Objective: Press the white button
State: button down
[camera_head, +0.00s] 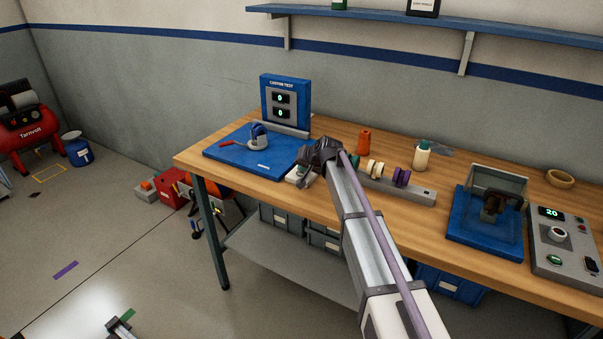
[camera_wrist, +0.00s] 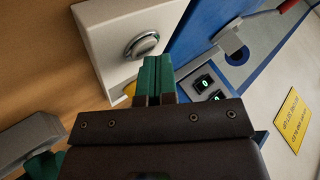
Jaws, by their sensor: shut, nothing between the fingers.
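A white control box (camera_wrist: 106,50) fills the upper middle of the wrist view. It carries a round pale button (camera_wrist: 142,45) in a metal ring. A yellow part (camera_wrist: 130,89) of the box is partly hidden behind my fingers. My gripper (camera_wrist: 155,62) is shut and empty, its green fingertips just below and right of the round button. I cannot tell whether they touch the box. In the head view the white box (camera_head: 300,175) sits at the bench's front edge, below my dark wrist, which partly hides it; the fingertips are not clear there.
A blue caster-test rig (camera_head: 240,155) with a display panel (camera_head: 284,102) stands left on the wooden bench (camera_head: 340,213). A blue fixture (camera_head: 482,228) and a grey control box (camera_head: 562,245) are further right.

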jog(key=shift+r+p, duration=0.75)
notch_tip(320, 180, up, 5)
jog(key=p, duration=0.5)
jog(key=shift+r, duration=0.15)
jog(key=s+d+f+g, duration=0.1)
jog(key=s, duration=0.3)
jog(key=s+d+f+n+g+h, duration=0.1)
jog(key=s, duration=0.3)
jog(key=s+d+f+g, duration=0.1)
jog(key=s, duration=0.3)
jog(key=shift+d+f+n+h, duration=0.25)
jog(key=shift+n+h, duration=0.05)
jog(key=shift+n, duration=0.1)
jog(key=s+d+g+h, duration=0.1)
jog(key=s+d, duration=0.4)
jog(key=s, duration=0.5)
jog(key=s+d+f+g+h, duration=0.1)
jog(key=s+d, duration=0.4)
jog(key=s, duration=0.5)
jog(key=s+d+f+g+h, duration=0.1)
jog(key=s+d, duration=0.3)
jog(key=s, duration=0.6)
jog(key=shift+d+g+h, duration=0.4)
jog(key=shift+g+h, duration=0.1)
jog(key=shift+g, duration=0.2)
